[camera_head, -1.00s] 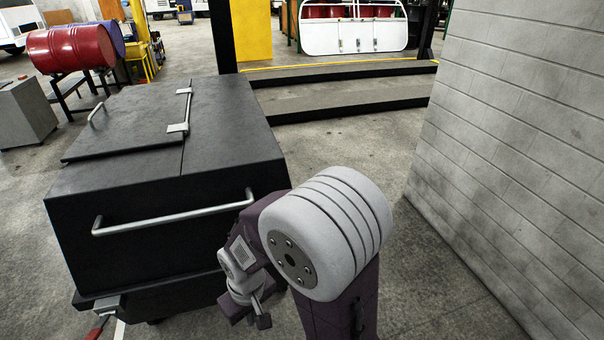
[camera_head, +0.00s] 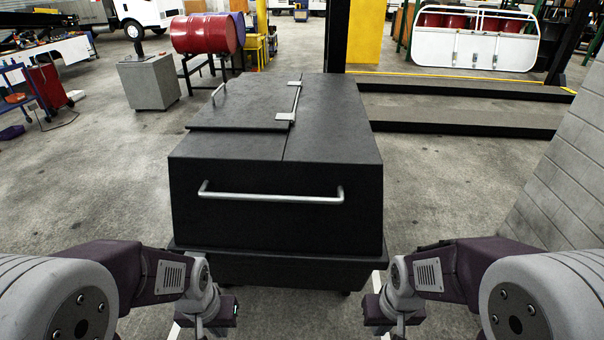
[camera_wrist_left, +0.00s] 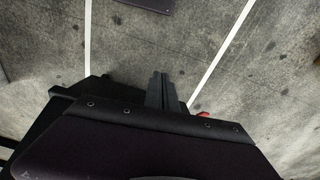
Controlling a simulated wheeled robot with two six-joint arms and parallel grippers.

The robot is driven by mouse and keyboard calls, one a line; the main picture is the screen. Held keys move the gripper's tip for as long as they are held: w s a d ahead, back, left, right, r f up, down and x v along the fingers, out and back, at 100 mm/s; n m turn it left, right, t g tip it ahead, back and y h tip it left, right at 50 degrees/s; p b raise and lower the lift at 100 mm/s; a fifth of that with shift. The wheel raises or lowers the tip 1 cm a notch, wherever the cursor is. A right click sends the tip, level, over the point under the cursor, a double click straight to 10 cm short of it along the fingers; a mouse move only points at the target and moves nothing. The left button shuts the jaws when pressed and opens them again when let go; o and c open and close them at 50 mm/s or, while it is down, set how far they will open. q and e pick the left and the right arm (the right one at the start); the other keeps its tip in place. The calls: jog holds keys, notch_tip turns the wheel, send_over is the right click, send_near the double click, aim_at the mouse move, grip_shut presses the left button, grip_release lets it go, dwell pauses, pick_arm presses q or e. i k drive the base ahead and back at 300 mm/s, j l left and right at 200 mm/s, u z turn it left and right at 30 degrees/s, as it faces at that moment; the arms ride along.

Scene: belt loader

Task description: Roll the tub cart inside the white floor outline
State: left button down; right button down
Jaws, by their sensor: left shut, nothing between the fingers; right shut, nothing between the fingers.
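The tub cart is a black box with a lid (camera_head: 255,105) and a silver bar handle (camera_head: 271,196) on its near face. It stands upright in the middle of the head view. My left gripper (camera_head: 214,326) is shut and empty, low in front of the cart's near left corner. It also shows shut in the left wrist view (camera_wrist_left: 160,88). My right gripper (camera_head: 385,328) is shut and empty, near the cart's front right corner. Both look apart from the handle. White floor lines (camera_head: 376,282) show beside the cart's base and in the left wrist view (camera_wrist_left: 227,48); the outline is partly hidden.
A grey block wall (camera_head: 570,185) stands at the right. Low steps (camera_head: 460,112) lie behind the cart to the right. A red drum (camera_head: 203,33) on a stand and a grey pedestal (camera_head: 149,82) are at the back left. Floor left of the cart is clear.

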aim_at(301, 206)
jog(key=i+j+z, duration=0.25)
jog(key=j+z, duration=0.2)
jog(key=i+j+z, duration=0.1)
jog(key=j+z, duration=0.15)
jog(key=j, duration=0.15)
